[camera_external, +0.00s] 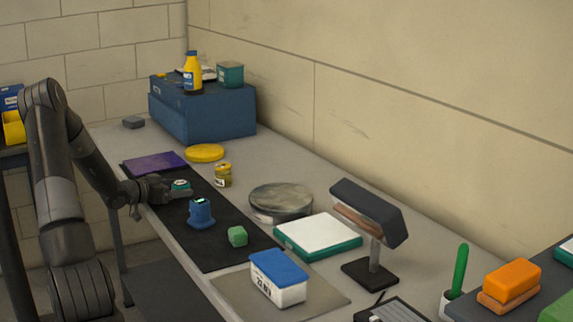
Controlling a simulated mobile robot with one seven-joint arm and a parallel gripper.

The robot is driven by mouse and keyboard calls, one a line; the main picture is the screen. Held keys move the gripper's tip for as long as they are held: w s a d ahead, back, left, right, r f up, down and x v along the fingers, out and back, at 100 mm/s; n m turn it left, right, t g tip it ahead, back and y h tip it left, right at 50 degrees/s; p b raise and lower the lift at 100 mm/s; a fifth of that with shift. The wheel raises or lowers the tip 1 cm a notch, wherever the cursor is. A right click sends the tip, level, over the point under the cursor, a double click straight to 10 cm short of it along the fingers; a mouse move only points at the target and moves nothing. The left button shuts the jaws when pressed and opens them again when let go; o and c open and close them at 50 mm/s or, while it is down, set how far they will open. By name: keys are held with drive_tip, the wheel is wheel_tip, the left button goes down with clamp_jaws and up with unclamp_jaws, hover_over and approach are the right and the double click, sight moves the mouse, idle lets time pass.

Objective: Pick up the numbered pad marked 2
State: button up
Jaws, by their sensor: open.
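My gripper (172,192) is open above the left edge of the black mat (222,251). A small green thing with a pale top (180,184) is at its fingers; I cannot tell whether it lies between them or just behind. No number 2 can be read on anything, so I cannot tell which thing is the numbered pad marked 2. A flat yellow round pad (205,152) lies on the bench behind the gripper, with no readable mark. A small green block (237,236) and a blue pot (201,213) stand on the mat, apart from the gripper.
A yellow-lidded jar (223,176) and a round grey tin (281,200) stand right of the gripper. A purple cloth (155,162) lies behind it. A blue case (202,112) is at the back. A blue-lidded tub (278,280) and a lamp-like stand (370,273) are in front.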

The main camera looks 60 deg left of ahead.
drive_tip(key=shift+w, duration=0.2)
drive_tip(key=c, duration=1.1)
drive_tip(key=shift+o, duration=0.2)
